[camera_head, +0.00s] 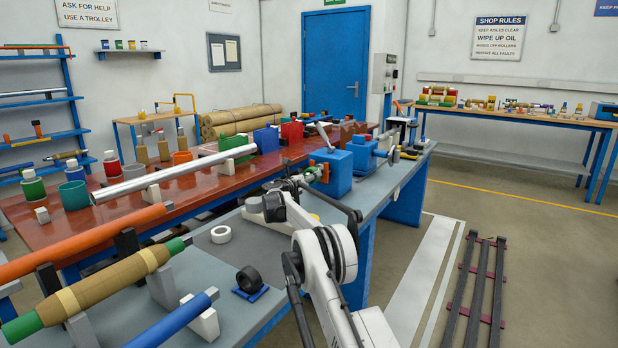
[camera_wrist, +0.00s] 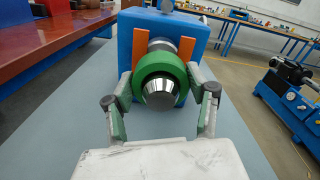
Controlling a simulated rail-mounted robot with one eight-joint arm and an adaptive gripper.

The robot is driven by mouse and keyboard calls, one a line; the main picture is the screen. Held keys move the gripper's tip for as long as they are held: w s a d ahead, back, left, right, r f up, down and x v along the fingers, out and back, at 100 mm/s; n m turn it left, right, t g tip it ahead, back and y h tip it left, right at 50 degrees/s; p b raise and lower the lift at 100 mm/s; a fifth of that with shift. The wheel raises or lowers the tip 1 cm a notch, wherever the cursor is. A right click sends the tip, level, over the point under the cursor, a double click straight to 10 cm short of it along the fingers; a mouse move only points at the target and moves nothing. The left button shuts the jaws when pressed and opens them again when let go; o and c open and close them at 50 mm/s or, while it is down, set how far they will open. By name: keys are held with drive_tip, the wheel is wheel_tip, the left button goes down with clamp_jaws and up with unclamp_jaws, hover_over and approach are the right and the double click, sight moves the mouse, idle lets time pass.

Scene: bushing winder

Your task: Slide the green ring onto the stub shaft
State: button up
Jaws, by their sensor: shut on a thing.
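The green ring (camera_wrist: 143,88) is between the two fingers of my gripper (camera_wrist: 162,86) in the wrist view. The gripper is shut on the ring from both sides. The metal stub shaft (camera_wrist: 160,95) shows its tapered, dark-faced end through the ring's opening, so the ring is around the shaft. Part of the shaft's grey base (camera_wrist: 163,45) shows behind the ring, at the blue housing (camera_wrist: 195,24). Whether the ring touches the housing cannot be told. In the head view, my gripper (camera_head: 303,180) is at the left side of the blue housing (camera_head: 336,178); the ring is hard to make out there.
Two orange strips (camera_wrist: 140,49) flank the shaft on the housing face. The grey bench (camera_head: 225,270) carries a white ring (camera_head: 221,234) and a black ring (camera_head: 248,279). A red table (camera_head: 130,215) with rods and cups stands left. Another blue machine (camera_wrist: 290,95) is at right.

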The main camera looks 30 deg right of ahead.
drive_tip(key=shift+x, duration=1.5)
idle(3.9)
drive_tip(key=shift+p, duration=0.3)
drive_tip(key=o, duration=1.2)
drive_tip(key=shift+s+a, duration=0.1)
drive_tip(key=shift+a, duration=0.05)
drive_tip(key=v, duration=1.1)
drive_tip(key=shift+s+a, duration=0.2)
drive_tip(key=shift+a, duration=0.15)
